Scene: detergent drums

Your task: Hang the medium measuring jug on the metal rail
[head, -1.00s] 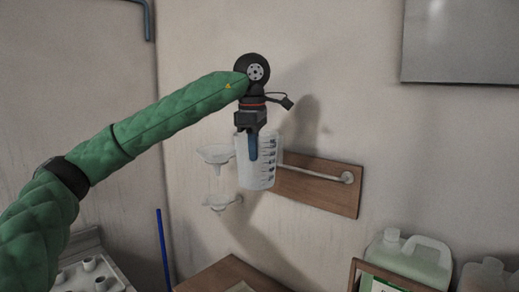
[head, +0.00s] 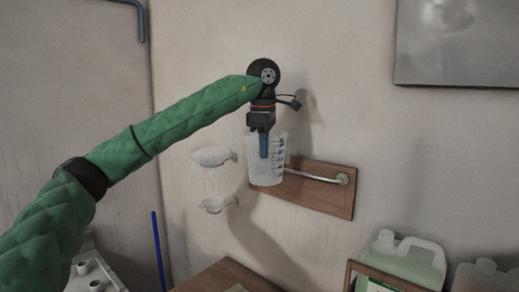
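The measuring jug (head: 275,171) is translucent white with dark markings down its right side. It is upright in the air, in front of the left part of the metal rail (head: 318,177), whose left end it hides. The rail is fixed to a wooden board (head: 322,202) on the wall. My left gripper (head: 263,143) points down at the jug from above and is shut on it, with a blue finger showing against its side. Whether the jug touches the rail I cannot tell. My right gripper is not in view.
Two pale funnels, an upper one (head: 212,157) and a lower one (head: 214,204), hang on the wall to the left. A pale green container (head: 415,262) and a wooden frame (head: 351,275) stand below right. A brown wooden surface (head: 215,276) lies below the jug.

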